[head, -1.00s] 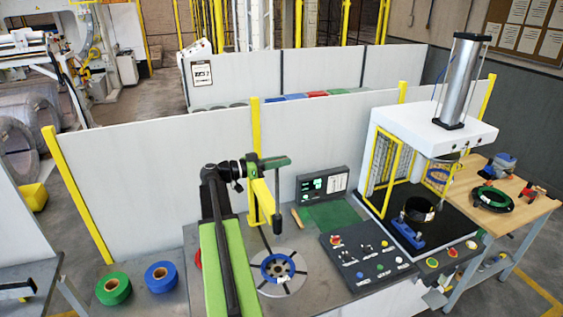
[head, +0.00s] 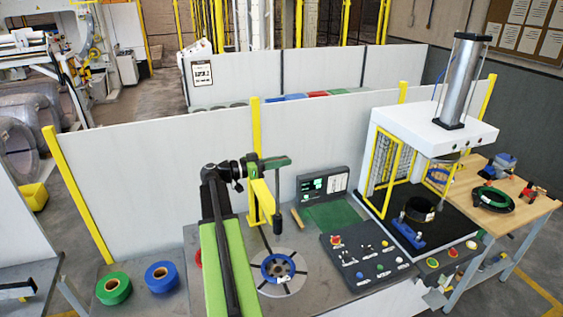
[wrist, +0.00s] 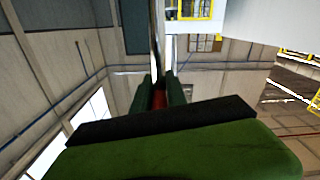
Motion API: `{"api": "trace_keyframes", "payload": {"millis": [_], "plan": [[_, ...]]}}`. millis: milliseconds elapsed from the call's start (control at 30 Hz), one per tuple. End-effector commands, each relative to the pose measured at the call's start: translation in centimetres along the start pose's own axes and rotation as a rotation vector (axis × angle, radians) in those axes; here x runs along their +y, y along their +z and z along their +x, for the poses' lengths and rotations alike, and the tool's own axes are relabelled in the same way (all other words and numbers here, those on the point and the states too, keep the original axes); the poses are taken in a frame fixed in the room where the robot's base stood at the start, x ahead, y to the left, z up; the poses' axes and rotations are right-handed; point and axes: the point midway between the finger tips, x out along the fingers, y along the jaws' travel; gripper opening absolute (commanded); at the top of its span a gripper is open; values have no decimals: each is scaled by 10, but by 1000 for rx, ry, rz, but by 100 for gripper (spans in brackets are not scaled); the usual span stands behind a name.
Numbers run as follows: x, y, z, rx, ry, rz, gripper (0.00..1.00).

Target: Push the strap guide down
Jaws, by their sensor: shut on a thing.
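My gripper (head: 272,161), green and black, is at the end of my arm, above and behind the round turntable. In the wrist view the green fingers (wrist: 160,95) are shut on a dark red piece (wrist: 159,99). A thin dark rod (wrist: 157,40) shows beyond it. A yellow arm (head: 262,200) stands just below my gripper and looks like the strap guide. A dark upright part (head: 277,222) hangs at its right side. I cannot tell exactly how the gripped piece joins it. A blue coil (head: 278,268) lies on the grey turntable (head: 297,252).
A control panel (head: 362,258) and a small display (head: 322,184) are right of the turntable. A press (head: 432,130) stands further right. A green roll (head: 113,288) and a blue roll (head: 161,276) lie at the left. A pale fence (head: 160,190) runs behind.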

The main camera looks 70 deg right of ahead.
Motion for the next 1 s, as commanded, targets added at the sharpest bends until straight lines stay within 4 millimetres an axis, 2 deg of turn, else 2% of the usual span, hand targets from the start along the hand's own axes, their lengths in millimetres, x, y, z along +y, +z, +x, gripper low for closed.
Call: {"api": "trace_keyframes", "payload": {"millis": [367, 567, 767, 1000], "plan": [[-1, 2, 0, 0, 0, -2, 0], [-4, 19, 0, 0, 0, -2, 0], [-11, 58, 0, 0, 1, -2, 0], [-25, 125, 0, 0, 1, -2, 0]]}}
